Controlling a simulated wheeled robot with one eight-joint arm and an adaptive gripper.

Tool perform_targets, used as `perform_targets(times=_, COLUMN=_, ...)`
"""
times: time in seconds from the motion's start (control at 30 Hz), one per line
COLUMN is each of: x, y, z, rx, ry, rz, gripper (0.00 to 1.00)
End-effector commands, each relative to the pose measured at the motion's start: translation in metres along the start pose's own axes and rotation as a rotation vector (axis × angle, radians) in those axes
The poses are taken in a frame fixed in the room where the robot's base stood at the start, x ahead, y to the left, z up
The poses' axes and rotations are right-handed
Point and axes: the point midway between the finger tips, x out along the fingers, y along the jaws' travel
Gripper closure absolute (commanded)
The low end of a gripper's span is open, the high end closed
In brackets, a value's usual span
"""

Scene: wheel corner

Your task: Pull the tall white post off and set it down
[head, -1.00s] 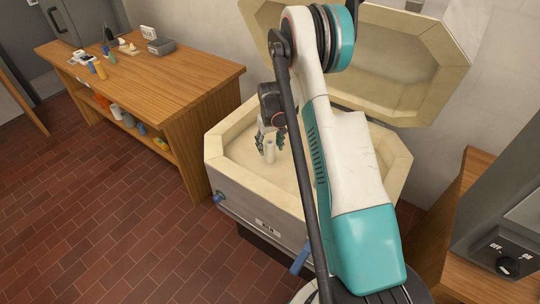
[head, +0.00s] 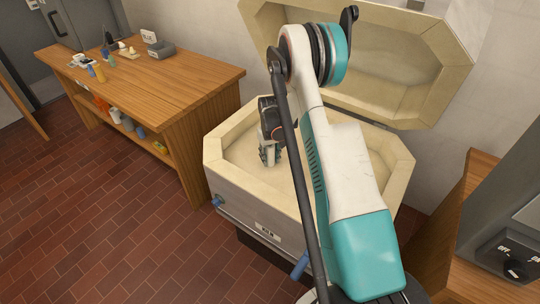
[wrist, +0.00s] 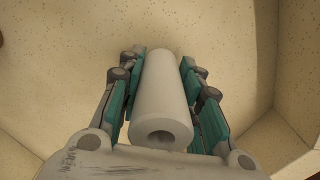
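The tall white post (wrist: 163,92) is a hollow cylinder standing in the wheel's pale speckled basin (head: 228,150). In the wrist view it lies between the two green-padded fingers of my gripper (wrist: 162,72), its open round end toward the camera. The fingers flank it on both sides, with a narrow gap seeming to remain at each pad, so my gripper looks open around it. In the head view my gripper (head: 268,155) is low in the basin and hides most of the post.
A wooden workbench (head: 170,75) with bottles and small items stands at the left. The raised basin lid or back panel (head: 440,60) rises behind. A grey box with a knob (head: 515,270) is at the right. The brick floor at left is clear.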

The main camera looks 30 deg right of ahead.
Motion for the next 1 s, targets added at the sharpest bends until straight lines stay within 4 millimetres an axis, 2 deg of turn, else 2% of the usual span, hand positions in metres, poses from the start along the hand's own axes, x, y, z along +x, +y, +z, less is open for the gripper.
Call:
perform_targets(times=0.03, x=0.000, y=0.000, z=0.000, rx=0.000, ry=0.000, rz=0.000, gripper=0.91)
perform_targets(times=0.07, x=0.000, y=0.000, z=0.000, rx=0.000, ry=0.000, rz=0.000, gripper=0.98)
perform_targets(times=0.1, x=0.000, y=0.000, z=0.000, rx=0.000, ry=0.000, rz=0.000, gripper=1.00)
perform_targets(times=0.13, x=0.000, y=0.000, z=0.000, rx=0.000, ry=0.000, rz=0.000, gripper=0.70)
perform_targets(times=0.27, x=0.000, y=0.000, z=0.000, rx=0.000, ry=0.000, rz=0.000, gripper=1.00)
perform_targets(times=1.0, x=-0.015, y=0.000, z=0.000, rx=0.000, ry=0.000, rz=0.000, gripper=1.00)
